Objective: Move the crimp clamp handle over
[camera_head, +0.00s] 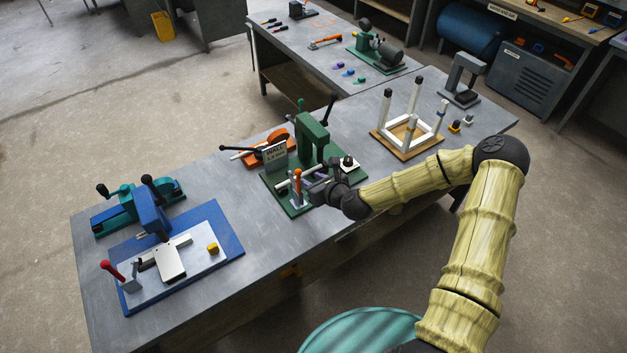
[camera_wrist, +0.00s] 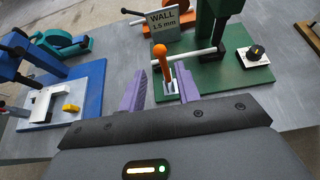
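An upright clamp handle with an orange grip (camera_head: 297,174) stands at the front of the green press fixture (camera_head: 309,138). My gripper (camera_head: 308,186) is at the fixture's front edge, close to the handle. In the wrist view my gripper (camera_wrist: 160,72) has its two purple fingers apart, with the handle's stem between them, nearer the right finger. I cannot tell whether that finger touches it.
A "WALL 1.5 mm" sign (camera_wrist: 163,21) stands behind the handle. A block with a black knob (camera_wrist: 256,53) sits right of it. A blue fixture (camera_head: 222,228) with a red-tipped lever (camera_head: 110,268) is to the left, and a white-legged chair frame (camera_head: 412,119) to the right.

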